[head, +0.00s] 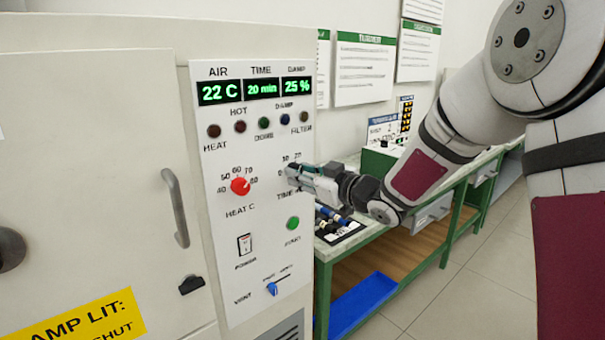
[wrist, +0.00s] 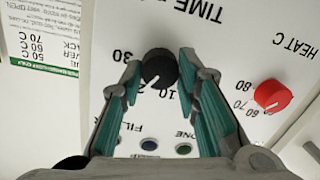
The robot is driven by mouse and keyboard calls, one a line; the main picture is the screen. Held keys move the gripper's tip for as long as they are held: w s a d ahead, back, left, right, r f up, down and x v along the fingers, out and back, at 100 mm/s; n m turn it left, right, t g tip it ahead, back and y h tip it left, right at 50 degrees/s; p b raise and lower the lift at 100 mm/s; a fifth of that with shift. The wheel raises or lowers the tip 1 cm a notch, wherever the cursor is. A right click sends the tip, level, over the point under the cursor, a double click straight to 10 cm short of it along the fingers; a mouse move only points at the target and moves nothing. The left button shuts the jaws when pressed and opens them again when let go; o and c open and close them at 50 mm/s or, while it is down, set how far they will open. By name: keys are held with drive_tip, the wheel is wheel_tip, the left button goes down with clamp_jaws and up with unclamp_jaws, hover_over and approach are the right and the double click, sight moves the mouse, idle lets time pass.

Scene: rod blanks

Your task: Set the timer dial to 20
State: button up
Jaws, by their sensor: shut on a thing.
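The black timer dial (wrist: 159,68) shows in the wrist view, on the white panel (wrist: 225,65) near the upside-down word TIME. A light pointer mark on it points down-left, between the printed 30 and 10. My gripper (wrist: 158,74) has its fingers on either side of the dial and is shut on it. In the head view my gripper (head: 294,177) reaches the panel from the right and hides the dial. The TIME display (head: 262,89) reads 20 min.
The red heat knob (head: 240,187) is left of the timer dial in the head view. The green start button (head: 292,223), power switch (head: 244,244) and blue vent knob (head: 272,289) sit lower. A green-framed bench (head: 325,280) stands to the right.

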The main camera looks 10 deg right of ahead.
drive_tip(key=o, duration=1.2)
drive_tip(key=shift+c, duration=0.2)
drive_tip(key=v, duration=1.2)
